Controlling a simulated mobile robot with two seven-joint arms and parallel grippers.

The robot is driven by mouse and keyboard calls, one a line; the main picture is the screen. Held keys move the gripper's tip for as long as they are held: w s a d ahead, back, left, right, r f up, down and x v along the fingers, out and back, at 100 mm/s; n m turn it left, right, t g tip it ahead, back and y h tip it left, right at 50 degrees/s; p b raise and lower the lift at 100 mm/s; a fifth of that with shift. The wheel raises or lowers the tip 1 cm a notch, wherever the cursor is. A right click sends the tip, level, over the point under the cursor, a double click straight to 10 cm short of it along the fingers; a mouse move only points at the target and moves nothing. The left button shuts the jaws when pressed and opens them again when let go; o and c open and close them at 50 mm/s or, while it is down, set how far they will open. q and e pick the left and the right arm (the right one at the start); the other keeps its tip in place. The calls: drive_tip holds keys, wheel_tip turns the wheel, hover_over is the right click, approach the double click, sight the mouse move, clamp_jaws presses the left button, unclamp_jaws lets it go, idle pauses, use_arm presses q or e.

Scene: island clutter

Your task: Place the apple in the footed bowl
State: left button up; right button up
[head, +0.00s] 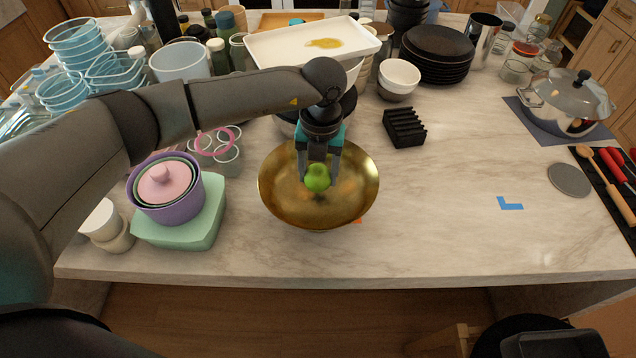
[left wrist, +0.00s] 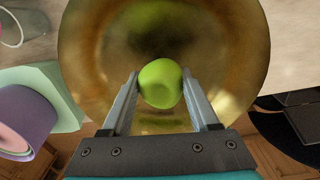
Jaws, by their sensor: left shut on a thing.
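The green apple (head: 317,178) is between the fingers of my left gripper (head: 319,172), which is shut on it. The brass-coloured footed bowl (head: 275,205) stands on the marble island, directly below the gripper. In the left wrist view the apple (left wrist: 160,83) sits between the two fingertips (left wrist: 160,85), with the bowl (left wrist: 235,60) filling the background. The apple is over the bowl's inside; I cannot tell whether it touches the bottom. The bowl's foot is mostly hidden. My right gripper is not in view.
A purple pot (head: 170,205) on a mint-green box (head: 200,232) stands left of the bowl. A black slotted rack (head: 404,128) is behind right. A white tray (head: 290,45) lies at the back, and a steel pot (head: 562,105) stands far right.

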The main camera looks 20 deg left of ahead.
sight(318, 196)
use_arm(q)
drive_tip(key=shift+f, duration=2.05)
drive_tip(key=shift+f, duration=0.15)
drive_tip(key=o, duration=1.2)
drive_tip(key=shift+c, duration=0.2)
drive_tip(key=r+b, duration=0.1)
drive_tip(key=r, duration=1.1)
drive_tip(key=shift+d+r, duration=0.2)
